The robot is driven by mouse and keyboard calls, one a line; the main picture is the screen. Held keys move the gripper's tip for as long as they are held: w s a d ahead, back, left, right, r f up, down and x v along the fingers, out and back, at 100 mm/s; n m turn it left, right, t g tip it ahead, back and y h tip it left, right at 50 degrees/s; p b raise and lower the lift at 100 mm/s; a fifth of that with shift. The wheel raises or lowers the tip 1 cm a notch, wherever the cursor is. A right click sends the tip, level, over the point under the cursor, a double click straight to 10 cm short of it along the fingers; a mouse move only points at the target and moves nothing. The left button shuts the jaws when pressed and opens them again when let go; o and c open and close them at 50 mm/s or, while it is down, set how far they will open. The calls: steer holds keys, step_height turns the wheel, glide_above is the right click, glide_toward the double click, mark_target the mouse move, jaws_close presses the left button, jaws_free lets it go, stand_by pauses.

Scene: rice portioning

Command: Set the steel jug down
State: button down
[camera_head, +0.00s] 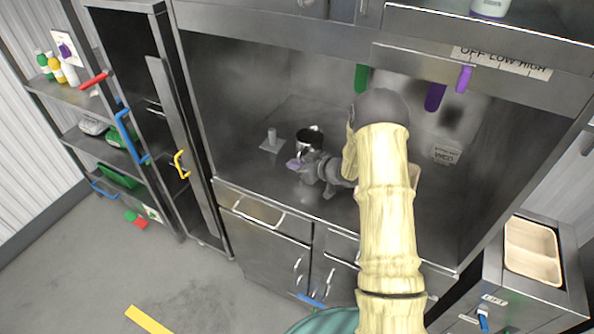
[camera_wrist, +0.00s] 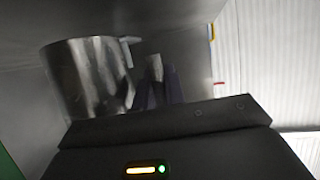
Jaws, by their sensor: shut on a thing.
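The steel jug (camera_head: 311,136) is a shiny metal cup with a dark open top. It is inside the steel cabinet bay, over its grey floor. In the wrist view the jug (camera_wrist: 88,78) shows at the left as a shiny, slightly tilted cylinder. Whether the jug's base touches the floor is hard to tell.
A small grey block on a flat plate (camera_head: 272,142) stands just left of the jug. The bay's left wall and front edge (camera_head: 300,212) bound the space. The bay floor behind the jug looks clear.

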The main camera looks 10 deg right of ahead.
steer(key=shift+w+f+p, duration=0.1)
steer(key=shift+f+p, duration=0.2)
steer(key=shift+f, duration=1.3)
steer(key=shift+f, duration=0.1)
steer(key=c, duration=1.5)
jaws_free()
steer(key=shift+o, duration=0.2)
steer(key=b+v, duration=0.2)
steer(key=v, duration=1)
steer(key=shift+b, duration=0.3)
